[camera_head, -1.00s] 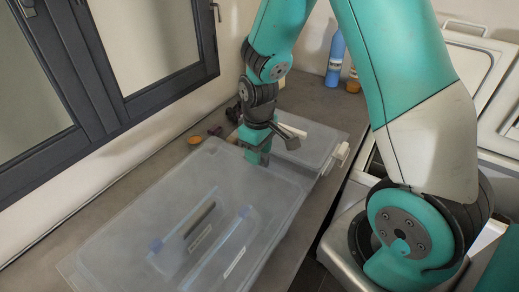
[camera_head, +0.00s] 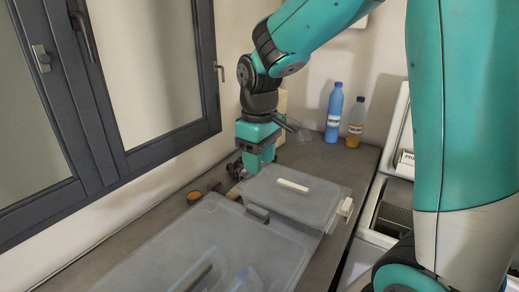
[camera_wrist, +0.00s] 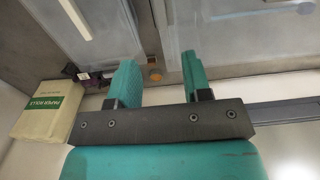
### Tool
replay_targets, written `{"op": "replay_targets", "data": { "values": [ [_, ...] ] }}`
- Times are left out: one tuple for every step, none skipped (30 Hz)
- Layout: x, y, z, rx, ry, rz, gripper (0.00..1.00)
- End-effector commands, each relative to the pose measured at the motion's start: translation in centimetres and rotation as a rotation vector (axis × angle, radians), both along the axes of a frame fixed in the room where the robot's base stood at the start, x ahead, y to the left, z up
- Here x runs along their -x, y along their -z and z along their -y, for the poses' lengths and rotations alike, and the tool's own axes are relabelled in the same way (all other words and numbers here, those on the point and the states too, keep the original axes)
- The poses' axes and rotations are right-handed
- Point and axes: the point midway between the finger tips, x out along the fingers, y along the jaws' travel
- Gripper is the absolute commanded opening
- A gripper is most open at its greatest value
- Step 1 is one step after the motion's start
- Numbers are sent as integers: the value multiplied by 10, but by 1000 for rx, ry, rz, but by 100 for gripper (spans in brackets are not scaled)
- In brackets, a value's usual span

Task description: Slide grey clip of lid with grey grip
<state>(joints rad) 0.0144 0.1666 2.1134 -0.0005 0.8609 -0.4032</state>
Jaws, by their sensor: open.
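A large translucent box (camera_head: 150,255) lies in the foreground of the head view, its near end cut off by the frame. A grey bar that looks like its lid's grip (camera_head: 197,276) shows near the bottom edge. The grey clip (camera_head: 257,213) is at the box's far end, beside the smaller box. My gripper (camera_head: 258,165) is above and behind that clip, near the smaller box's left rear corner, pointing down and apart from the clip. In the wrist view my gripper (camera_wrist: 157,68) is open, with nothing between its two green fingers.
The smaller box (camera_head: 312,207) has a lid with a white grip (camera_head: 293,186) and a white clip (camera_head: 346,207). A blue bottle (camera_head: 334,112) and an orange bottle (camera_head: 355,123) stand at the back. A paper pack (camera_wrist: 45,110) and orange cap (camera_wrist: 155,75) lie near the window wall.

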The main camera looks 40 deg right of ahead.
Motion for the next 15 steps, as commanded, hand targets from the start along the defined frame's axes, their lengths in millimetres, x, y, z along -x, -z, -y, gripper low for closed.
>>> {"op": "replay_targets", "data": {
  "values": [
    [0, -8, 0, 0, 0, 5, 45],
    [-1, -13, 0, 0, 0, 4, 45],
    [-1, -18, 0, 0, 0, 3, 45],
    [-1, -22, 0, 0, 0, 3, 45],
    [0, -24, 0, -1, 0, 2, 45],
    [0, -27, 0, 0, 0, 1, 45],
    [0, -29, 0, 0, 0, 1, 45],
    [0, -31, 0, 0, 0, 1, 45],
    [0, -32, 0, 0, 0, 0, 45],
    [0, -33, 0, 0, 0, 0, 45],
    [0, -33, 0, 0, 0, 0, 45],
    [0, -34, 0, 0, 0, -1, 45],
    [0, -34, 0, 0, 0, -1, 45],
    [0, -33, 0, 0, 0, -1, 45],
    [0, -33, 0, 0, 0, -1, 45]
  ]
}}
